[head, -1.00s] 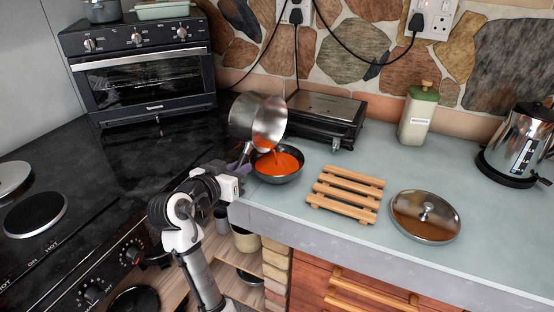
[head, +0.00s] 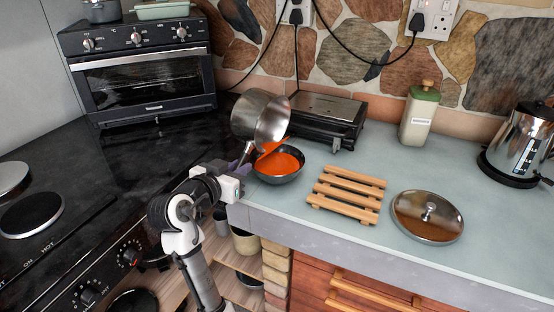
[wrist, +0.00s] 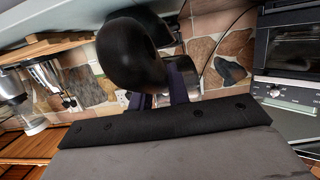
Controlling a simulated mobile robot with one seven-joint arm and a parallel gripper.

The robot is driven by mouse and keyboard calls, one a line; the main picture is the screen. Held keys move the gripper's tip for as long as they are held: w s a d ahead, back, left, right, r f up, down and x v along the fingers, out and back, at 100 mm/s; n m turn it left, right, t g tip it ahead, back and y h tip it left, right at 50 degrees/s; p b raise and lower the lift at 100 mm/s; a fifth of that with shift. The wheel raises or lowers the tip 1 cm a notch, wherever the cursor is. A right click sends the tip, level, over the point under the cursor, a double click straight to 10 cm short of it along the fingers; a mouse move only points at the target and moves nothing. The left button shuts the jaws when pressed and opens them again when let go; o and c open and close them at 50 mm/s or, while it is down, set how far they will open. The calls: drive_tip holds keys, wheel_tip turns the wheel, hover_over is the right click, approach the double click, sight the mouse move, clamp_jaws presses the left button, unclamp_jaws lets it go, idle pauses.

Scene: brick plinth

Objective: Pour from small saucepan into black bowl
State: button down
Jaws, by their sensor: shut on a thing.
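The small steel saucepan (head: 256,115) is held up above the counter, tipped to the right with its mouth over the black bowl. Orange-red liquid shows at its lower lip and runs down into the bowl. The black bowl (head: 277,178) sits upright on the counter near its left corner, with orange-red liquid inside. My gripper (head: 243,165) is shut on the saucepan's handle, left of the bowl. In the wrist view, the purple fingers of my gripper (wrist: 163,93) show behind a dark rounded shape, probably the handle end, which hides most of the saucepan.
A wooden slatted trivet (head: 347,194) and a steel lid (head: 427,216) lie right of the bowl. A black grill (head: 325,119) stands behind it. A green-lidded canister (head: 419,115) and kettle (head: 519,145) stand farther right. The stove (head: 60,225) is at left.

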drive_tip(key=shift+s+d+r+m+t+y+b, duration=0.1)
drive_tip(key=shift+m+t+y+b, duration=0.2)
drive_tip(key=shift+m+b, duration=0.95)
drive_tip(key=shift+s+d+r+m+t+y+b, duration=0.1)
drive_tip(key=shift+m+t+b, duration=0.5)
drive_tip(key=shift+b, duration=1.15)
idle(0.8)
drive_tip(key=shift+s+d+m+t+b, duration=0.15)
drive_tip(key=shift+m+t+b, duration=0.1)
drive_tip(key=shift+m+b, duration=1.2)
drive_tip(key=shift+d+m+t+b, duration=0.1)
drive_tip(key=shift+m+t+b, duration=0.15)
drive_tip(key=shift+m+b, duration=1.15)
idle(1.3)
